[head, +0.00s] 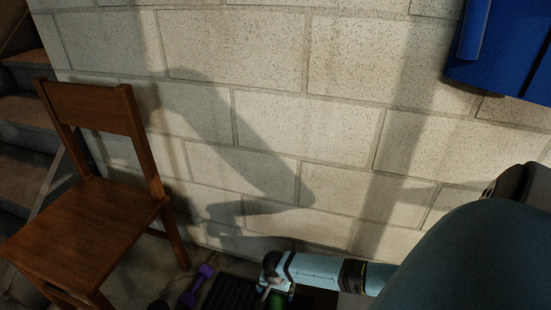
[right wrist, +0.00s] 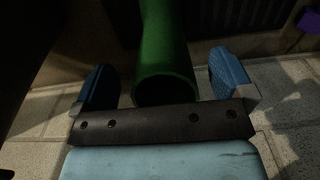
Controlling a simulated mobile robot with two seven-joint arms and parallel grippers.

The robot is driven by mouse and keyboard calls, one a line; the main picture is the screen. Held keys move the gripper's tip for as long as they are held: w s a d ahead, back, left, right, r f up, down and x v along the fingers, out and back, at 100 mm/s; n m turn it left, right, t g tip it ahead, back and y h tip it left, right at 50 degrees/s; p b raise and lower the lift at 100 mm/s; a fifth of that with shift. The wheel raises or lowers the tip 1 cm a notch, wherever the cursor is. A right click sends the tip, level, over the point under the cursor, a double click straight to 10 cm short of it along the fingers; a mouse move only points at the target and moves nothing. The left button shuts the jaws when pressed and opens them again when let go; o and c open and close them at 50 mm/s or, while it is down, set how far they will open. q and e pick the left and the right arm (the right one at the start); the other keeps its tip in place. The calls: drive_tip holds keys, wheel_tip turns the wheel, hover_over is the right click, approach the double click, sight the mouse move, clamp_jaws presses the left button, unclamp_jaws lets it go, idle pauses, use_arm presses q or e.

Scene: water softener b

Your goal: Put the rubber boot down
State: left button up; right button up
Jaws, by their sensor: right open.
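The rubber boot is green. In the right wrist view its round shaft (right wrist: 163,45) runs away from the camera, with the open top end near the gripper's palm; the foot is out of view. My right gripper (right wrist: 160,64) is open, with one blue finger on each side of the shaft and a visible gap on both sides. In the head view my right gripper (head: 273,288) is low at the bottom edge, and only a small green piece of the boot (head: 278,301) shows below it. My left gripper is not in view.
A black ribbed tray (head: 229,294) lies on the floor by the block wall. A purple dumbbell (head: 197,286) lies left of it. A wooden chair (head: 90,220) stands at left, before stairs (head: 22,112). A blue object (head: 500,62) is at upper right.

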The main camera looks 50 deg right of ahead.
wheel_tip(320, 180, up, 6)
drive_tip(key=p, duration=0.3)
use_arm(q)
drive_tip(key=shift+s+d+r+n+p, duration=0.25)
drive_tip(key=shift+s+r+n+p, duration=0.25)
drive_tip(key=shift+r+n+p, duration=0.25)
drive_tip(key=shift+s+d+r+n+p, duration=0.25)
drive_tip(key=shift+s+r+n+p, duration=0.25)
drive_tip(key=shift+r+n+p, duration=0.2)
use_arm(e)
drive_tip(key=shift+r, duration=2.8)
